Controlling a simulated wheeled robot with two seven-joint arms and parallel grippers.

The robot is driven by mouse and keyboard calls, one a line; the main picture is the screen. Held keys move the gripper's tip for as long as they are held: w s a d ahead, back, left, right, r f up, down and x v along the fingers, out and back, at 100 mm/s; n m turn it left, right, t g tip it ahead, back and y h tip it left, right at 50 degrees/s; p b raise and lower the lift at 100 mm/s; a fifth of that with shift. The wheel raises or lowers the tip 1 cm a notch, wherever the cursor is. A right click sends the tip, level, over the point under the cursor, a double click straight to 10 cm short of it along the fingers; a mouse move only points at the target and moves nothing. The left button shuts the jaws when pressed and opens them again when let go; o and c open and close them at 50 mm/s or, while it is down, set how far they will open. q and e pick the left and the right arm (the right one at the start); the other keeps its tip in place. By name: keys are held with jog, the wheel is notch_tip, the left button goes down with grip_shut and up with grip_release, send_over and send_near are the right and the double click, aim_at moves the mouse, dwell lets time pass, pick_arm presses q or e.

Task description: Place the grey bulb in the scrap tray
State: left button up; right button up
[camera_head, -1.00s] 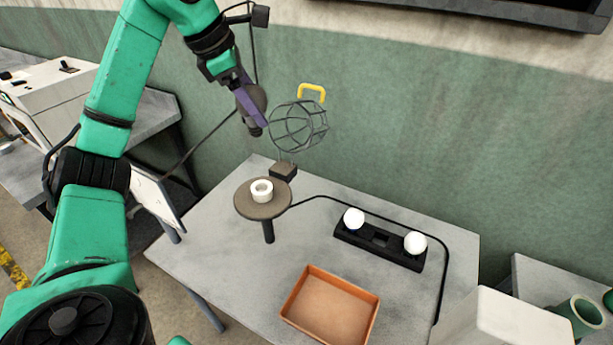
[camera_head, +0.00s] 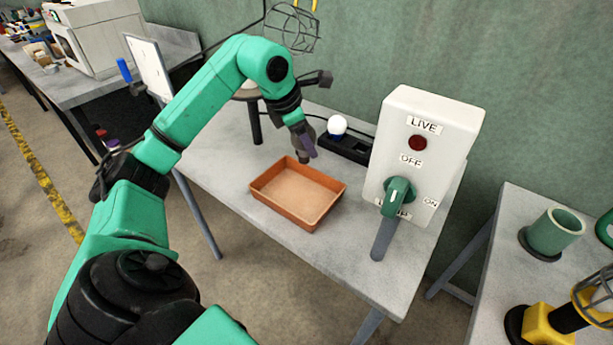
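The scrap tray is the orange-brown open tray (camera_head: 268,201) on the grey table, and its floor looks bare. A dark tip shows below the finger. I cannot tell whether this is a fingertip or part of a held bulb. No grey bulb can be made out clearly. My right gripper is not in view.
A white bulb (camera_head: 337,125) sits in a black holder (camera_head: 347,148) behind the tray. A white switch box (camera_head: 425,140) with a green lever stands close right of the tray. A wire cage (camera_head: 291,30) hangs behind my arm.

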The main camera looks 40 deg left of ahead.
aim_at(304, 164)
pick_arm(q)
notch_tip(304, 164, down, 9)
jog(key=shift+d+f, duration=0.1)
jog(key=shift+f+b, duration=0.15)
jog(key=shift+b, duration=0.25)
jog(key=o, duration=1.4)
jog(key=shift+c, duration=0.2)
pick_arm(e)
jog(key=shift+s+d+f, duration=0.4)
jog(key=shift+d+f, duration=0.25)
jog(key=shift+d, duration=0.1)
pick_arm(q)
jog(key=shift+r, duration=0.4)
jog(key=b+v, duration=0.1)
jog(key=v, duration=1)
jog(key=shift+s+r, duration=0.25)
jog(key=shift+s, duration=0.1)
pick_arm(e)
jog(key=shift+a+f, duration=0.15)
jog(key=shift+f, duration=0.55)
pick_arm(q)
jog(key=shift+d, duration=0.1)
